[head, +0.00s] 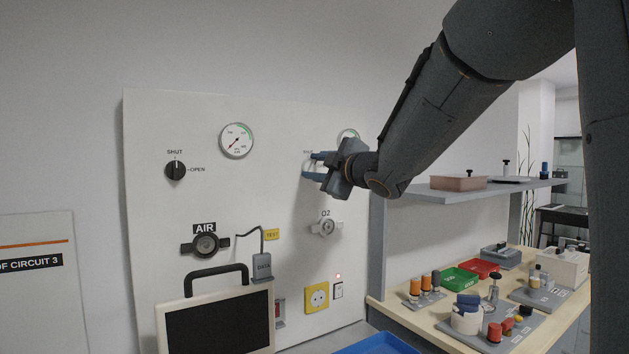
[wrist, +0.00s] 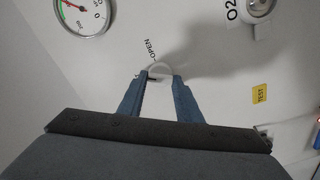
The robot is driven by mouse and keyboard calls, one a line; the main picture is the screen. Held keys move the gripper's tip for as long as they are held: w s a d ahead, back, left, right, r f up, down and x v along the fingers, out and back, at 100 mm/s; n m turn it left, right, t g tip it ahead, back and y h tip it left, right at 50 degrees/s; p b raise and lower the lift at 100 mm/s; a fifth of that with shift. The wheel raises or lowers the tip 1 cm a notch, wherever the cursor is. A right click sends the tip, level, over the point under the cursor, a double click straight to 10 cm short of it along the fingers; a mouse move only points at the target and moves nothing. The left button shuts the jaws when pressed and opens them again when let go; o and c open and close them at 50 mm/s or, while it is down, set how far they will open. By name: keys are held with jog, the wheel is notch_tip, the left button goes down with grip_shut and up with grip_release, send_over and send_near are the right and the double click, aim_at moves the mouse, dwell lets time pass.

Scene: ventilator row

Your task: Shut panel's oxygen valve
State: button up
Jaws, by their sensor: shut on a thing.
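The oxygen valve knob (wrist: 160,69) is pale and round, on the white wall panel (head: 275,130). In the wrist view it sits between the fingertips of my gripper (wrist: 160,78), which is shut on it. An OPEN label (wrist: 151,49) shows just beyond the knob. In the head view my gripper (head: 311,166) is at the panel's upper right, and its jaws mostly hide the knob. A small SHUT label (head: 308,152) shows above. I cannot tell which way the knob points. The O2 outlet (head: 327,227) is below it.
The oxygen gauge (head: 348,135) is partly behind my gripper. A black air knob (head: 176,170), a second gauge (head: 237,140) and the AIR outlet (head: 205,244) are to the left. A monitor (head: 222,322) stands low in front. A shelf (head: 470,188) and a cluttered bench (head: 455,300) are right.

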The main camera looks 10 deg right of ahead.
jog(key=n+b, duration=0.5)
jog(key=shift+f+n, duration=0.2)
jog(key=shift+n, duration=0.1)
dwell(0.5)
jog(key=o, duration=1)
jog(key=shift+o, duration=0.2)
jog(key=shift+r, duration=0.1)
jog(key=shift+s, duration=0.1)
jog(key=v, duration=0.7)
jog(key=shift+s+b, duration=0.3)
jog(key=shift+b, duration=0.05)
jog(key=shift+d, duration=0.15)
